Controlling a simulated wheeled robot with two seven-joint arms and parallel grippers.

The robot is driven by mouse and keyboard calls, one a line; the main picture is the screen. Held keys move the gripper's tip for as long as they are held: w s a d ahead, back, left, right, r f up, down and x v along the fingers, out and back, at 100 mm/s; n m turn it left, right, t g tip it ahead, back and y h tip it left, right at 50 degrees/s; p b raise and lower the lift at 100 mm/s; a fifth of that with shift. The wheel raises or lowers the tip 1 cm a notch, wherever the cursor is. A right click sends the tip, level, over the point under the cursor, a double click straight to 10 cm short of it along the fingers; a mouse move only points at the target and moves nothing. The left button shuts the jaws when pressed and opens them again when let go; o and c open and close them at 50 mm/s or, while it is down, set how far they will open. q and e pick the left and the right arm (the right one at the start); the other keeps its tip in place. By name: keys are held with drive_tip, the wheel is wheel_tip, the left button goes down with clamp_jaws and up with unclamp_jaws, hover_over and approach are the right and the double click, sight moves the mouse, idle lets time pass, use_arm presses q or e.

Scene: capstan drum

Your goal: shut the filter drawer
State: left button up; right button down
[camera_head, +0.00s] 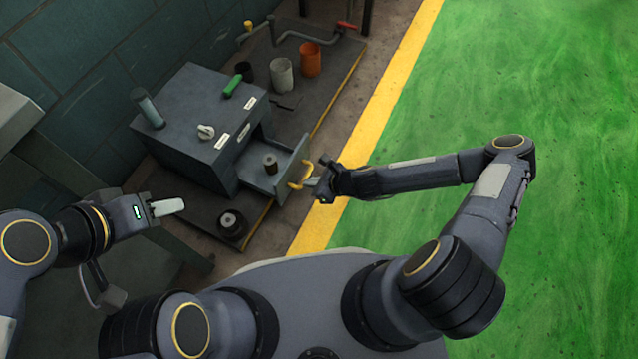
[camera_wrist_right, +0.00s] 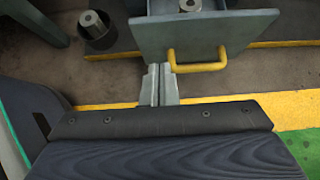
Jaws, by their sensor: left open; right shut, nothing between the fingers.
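The filter drawer (camera_head: 286,176) stands pulled out of the front of the dark grey cabinet (camera_head: 200,125). It has a yellow handle (camera_head: 303,175) and a small dark cylinder (camera_head: 271,163) stands inside it. In the right wrist view the drawer's front panel (camera_wrist_right: 180,42) and yellow handle (camera_wrist_right: 198,66) are at the top. My right gripper (camera_head: 318,189) is shut and empty just in front of the drawer front; in its wrist view the fingertips (camera_wrist_right: 160,70) are by the handle's left end. Whether they touch is unclear. My left gripper (camera_head: 166,207) is open, left of the drawer and away from it.
A dark round part (camera_head: 232,225) with a light centre stands on the plinth, left of the drawer. An orange cup (camera_head: 310,59), a pale cup (camera_head: 281,75) and pipes with a red handle (camera_head: 345,26) are behind. The green floor (camera_head: 500,90) at right is clear.

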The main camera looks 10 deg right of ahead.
sight(283, 177)
drive_tip(key=w+a+f, duration=0.1)
drive_tip(key=w+a+b, duration=0.1)
drive_tip(key=a, duration=0.1)
drive_tip(key=w+a+f+b, duration=0.1)
drive_tip(key=w+a, duration=0.1)
drive_tip(key=shift+a+f, duration=0.2)
drive_tip(key=shift+f, duration=0.1)
use_arm(q)
wheel_tip(283, 177, down, 3)
drive_tip(key=shift+f, duration=0.1)
use_arm(e)
drive_tip(key=shift+a, duration=0.1)
drive_tip(key=shift+w+a, duration=0.1)
